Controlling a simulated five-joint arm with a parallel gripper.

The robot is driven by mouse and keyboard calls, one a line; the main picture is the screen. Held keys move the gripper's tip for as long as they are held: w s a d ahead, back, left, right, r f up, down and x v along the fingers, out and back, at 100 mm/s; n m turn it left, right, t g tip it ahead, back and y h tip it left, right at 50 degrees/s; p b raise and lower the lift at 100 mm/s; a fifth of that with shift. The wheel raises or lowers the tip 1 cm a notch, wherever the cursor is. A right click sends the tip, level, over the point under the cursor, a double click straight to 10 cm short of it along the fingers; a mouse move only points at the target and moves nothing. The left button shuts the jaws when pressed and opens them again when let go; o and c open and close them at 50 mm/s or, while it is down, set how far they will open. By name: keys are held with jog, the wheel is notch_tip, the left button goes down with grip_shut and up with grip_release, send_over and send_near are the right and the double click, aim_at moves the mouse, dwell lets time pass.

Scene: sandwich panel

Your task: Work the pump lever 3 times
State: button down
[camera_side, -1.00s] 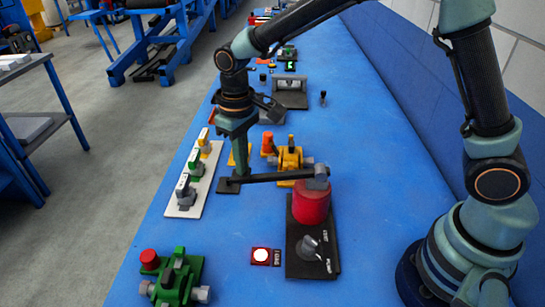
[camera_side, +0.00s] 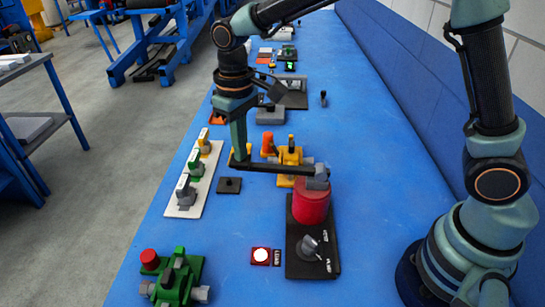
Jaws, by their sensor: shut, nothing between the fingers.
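The pump lever (camera_side: 272,168) is a long dark bar. It runs left from a grey joint (camera_side: 317,178) on top of a red cylinder (camera_side: 311,205), with its left end slightly higher than its joint. The cylinder stands on a dark base plate (camera_side: 300,268). My gripper (camera_side: 239,155) points down at the lever's left end, its fingers shut with nothing between them. The fingertips overlap the lever end in the picture; I cannot tell whether they touch it. A small dark block (camera_side: 229,185) lies on the bench below the lever end, apart from it.
A grey knob (camera_side: 309,246) sits on the base plate, with a lit button (camera_side: 261,255) to its left. A green valve block (camera_side: 176,278) stands front left. A white panel (camera_side: 183,210) with several switches lies left. A yellow fixture (camera_side: 290,157) stands behind the lever.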

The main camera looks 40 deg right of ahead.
jog(key=shift+r, duration=1.7)
jog(key=shift+f, duration=0.15)
jog(key=shift+f, duration=3.45)
jog(key=shift+r, duration=3.6)
jog(key=shift+f, duration=0.2)
